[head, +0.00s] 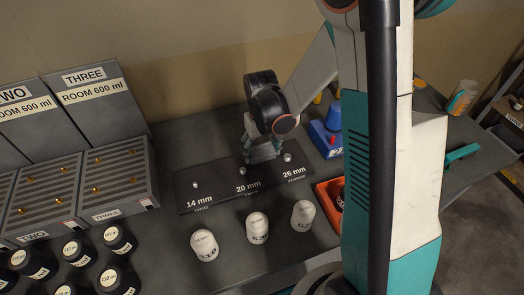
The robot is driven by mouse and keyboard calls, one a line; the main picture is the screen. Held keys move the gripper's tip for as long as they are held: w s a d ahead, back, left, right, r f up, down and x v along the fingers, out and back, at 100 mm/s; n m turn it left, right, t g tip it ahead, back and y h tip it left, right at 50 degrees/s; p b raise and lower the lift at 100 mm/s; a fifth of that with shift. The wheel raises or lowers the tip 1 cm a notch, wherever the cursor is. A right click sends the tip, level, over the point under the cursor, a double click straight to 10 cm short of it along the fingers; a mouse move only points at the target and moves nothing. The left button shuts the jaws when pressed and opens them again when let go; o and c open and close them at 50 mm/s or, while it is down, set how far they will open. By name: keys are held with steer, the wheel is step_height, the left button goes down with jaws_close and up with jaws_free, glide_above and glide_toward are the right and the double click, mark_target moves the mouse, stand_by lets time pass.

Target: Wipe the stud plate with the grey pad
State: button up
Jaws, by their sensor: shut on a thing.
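The stud plate (220,188) is a dark flat plate on the bench, marked 14 mm, 20 mm and 26 mm, with a small bright stud near each mark. My gripper (263,153) points down at the back of the plate, between the 20 mm and 26 mm studs. It is shut on the grey pad, which is small and mostly hidden by the fingers, so its outline is hard to make out. I cannot tell whether the pad touches the plate.
Three white capped pots (204,245) stand in front of the plate. Grey racks (120,185) and several dark jars (118,240) are at left. A blue box (325,140) and an orange tray (328,195) are close on the right. A cup (462,97) stands far right.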

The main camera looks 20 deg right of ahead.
steer(key=shift+w+r, duration=0.2)
steer(key=shift+w, duration=0.75)
steer(key=r, duration=0.1)
steer(key=r+p, duration=0.1)
steer(key=r, duration=0.1)
steer(key=shift+s+r+p, duration=0.15)
steer(key=shift+s+p, duration=0.1)
steer(key=shift+p, duration=0.1)
steer(key=shift+w+r+p, duration=0.2)
steer(key=shift+r+p, duration=0.3)
steer(key=shift+r, duration=0.15)
steer(key=shift+s+r+p, duration=0.1)
steer(key=shift+r+p, duration=0.8)
steer(key=shift+r, duration=0.75)
